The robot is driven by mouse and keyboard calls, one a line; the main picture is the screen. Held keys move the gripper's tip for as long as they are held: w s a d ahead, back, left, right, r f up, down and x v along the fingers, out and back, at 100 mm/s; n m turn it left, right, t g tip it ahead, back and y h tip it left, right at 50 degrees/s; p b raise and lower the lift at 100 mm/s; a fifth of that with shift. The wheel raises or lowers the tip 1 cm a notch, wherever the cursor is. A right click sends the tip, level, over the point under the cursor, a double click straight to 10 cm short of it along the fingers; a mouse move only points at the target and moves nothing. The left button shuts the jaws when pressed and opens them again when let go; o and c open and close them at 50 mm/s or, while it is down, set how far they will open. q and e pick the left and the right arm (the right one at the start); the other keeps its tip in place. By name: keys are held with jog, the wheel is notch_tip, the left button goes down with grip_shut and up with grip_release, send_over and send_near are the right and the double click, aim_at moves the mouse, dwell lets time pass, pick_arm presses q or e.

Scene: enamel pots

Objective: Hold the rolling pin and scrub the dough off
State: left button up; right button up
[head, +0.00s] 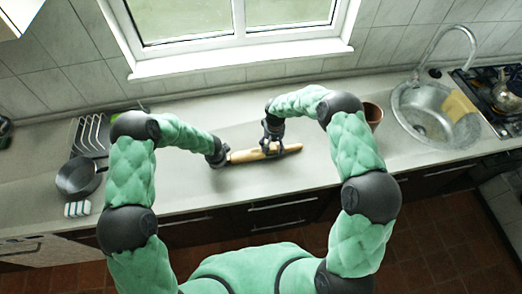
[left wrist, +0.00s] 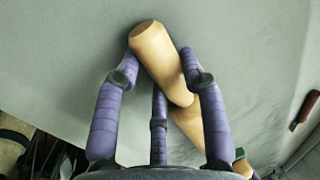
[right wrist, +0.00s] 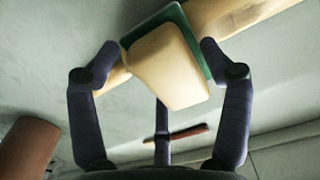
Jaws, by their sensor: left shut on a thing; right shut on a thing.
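The wooden rolling pin (head: 247,155) is held above or on the counter, slanting slightly upward to the right. My left gripper (head: 221,155) is shut on its left handle (left wrist: 160,48); the pin's body runs off to the lower right in the left wrist view. My right gripper (head: 271,142) is over the pin's body and shut on a cream scrubbing sponge (right wrist: 165,72) with a green layer. The green side faces the pin (right wrist: 235,15) and appears to touch it. A green edge shows in the left wrist view (left wrist: 240,153). I cannot make out any dough.
A brown pot (head: 373,115) stands right of my right gripper. Farther right are the sink (head: 425,125) and the stove with a kettle (head: 505,90). At left are a pan (head: 76,178), a wire rack (head: 90,133) and a small white-green block (head: 77,208).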

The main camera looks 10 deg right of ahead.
aim_at(253, 152)
jog(key=shift+s+a+f, duration=0.1)
jog(key=shift+a, duration=1)
jog(key=shift+s+a+f, duration=0.1)
jog(key=shift+a, duration=1)
jog(key=shift+s+a, duration=0.1)
jog(key=shift+a, duration=2.1)
jog(key=shift+r, duration=0.1)
notch_tip(253, 152, up, 13)
jog(key=shift+d+r, duration=0.1)
jog(key=d, duration=1)
